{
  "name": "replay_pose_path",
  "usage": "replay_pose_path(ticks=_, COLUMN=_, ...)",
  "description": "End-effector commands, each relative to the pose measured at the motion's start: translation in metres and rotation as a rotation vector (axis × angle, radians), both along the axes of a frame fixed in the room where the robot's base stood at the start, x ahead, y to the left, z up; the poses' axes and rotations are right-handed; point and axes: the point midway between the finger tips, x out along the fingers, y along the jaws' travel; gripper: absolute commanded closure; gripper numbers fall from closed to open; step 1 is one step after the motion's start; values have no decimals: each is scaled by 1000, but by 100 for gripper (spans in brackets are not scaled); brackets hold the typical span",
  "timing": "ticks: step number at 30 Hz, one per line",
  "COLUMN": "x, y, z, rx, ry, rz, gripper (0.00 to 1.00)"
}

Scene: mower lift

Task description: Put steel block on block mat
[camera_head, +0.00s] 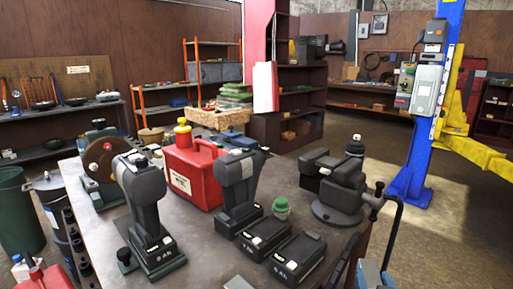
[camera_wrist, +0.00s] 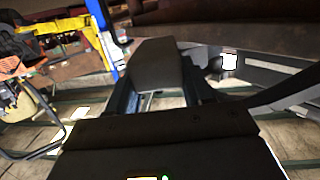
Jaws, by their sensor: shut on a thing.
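My gripper (camera_wrist: 160,92) shows only in the wrist view, with its dark body across the bottom and a finger on each side. It is shut on a dark grey, flat-faced block, which I take to be the steel block (camera_wrist: 153,62). The block is held beyond the gripper body, and its far end reaches past the fingers. The floor and shop lie far behind it in that view. I do not see the block or my gripper in the head view. I cannot make out the block mat for sure. A small pale flat thing (camera_head: 238,283) is cut off at the bench's front edge.
The workbench (camera_head: 205,240) is crowded with a red can (camera_head: 192,172), two drills (camera_head: 146,205), batteries (camera_head: 298,258), a green-capped item (camera_head: 281,208) and a vise (camera_head: 340,195). A blue lift post (camera_head: 418,150) stands at right. A strip of bench at front is bare.

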Motion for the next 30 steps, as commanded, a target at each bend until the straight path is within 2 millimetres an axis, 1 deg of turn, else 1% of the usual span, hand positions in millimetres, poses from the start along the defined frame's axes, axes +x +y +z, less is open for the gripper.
replay_pose_path(ticks=1, x=-9, y=4, z=-26, rx=1, ry=9, rz=36, gripper=100)
replay_pose_path(ticks=4, x=-29, y=14, z=-67, rx=1, ry=7, rz=107, gripper=100)
replay_pose_path(ticks=6, x=-46, y=21, z=-95, rx=0, ry=7, rz=149, gripper=100)
replay_pose_path(ticks=9, x=-69, y=28, z=-123, rx=1, ry=4, rz=188, gripper=100)
replay_pose_path(ticks=12, x=-87, y=34, z=-142, rx=-1, ry=1, rz=212, gripper=100)
replay_pose_path(ticks=15, x=-99, y=37, z=-152, rx=-2, ry=-3, rz=224, gripper=100)
replay_pose_path(ticks=18, x=-104, y=39, z=-157, rx=-1, ry=-5, rz=230, gripper=100)
replay_pose_path(ticks=30, x=-105, y=39, z=-157, rx=-2, ry=-6, rz=231, gripper=100)
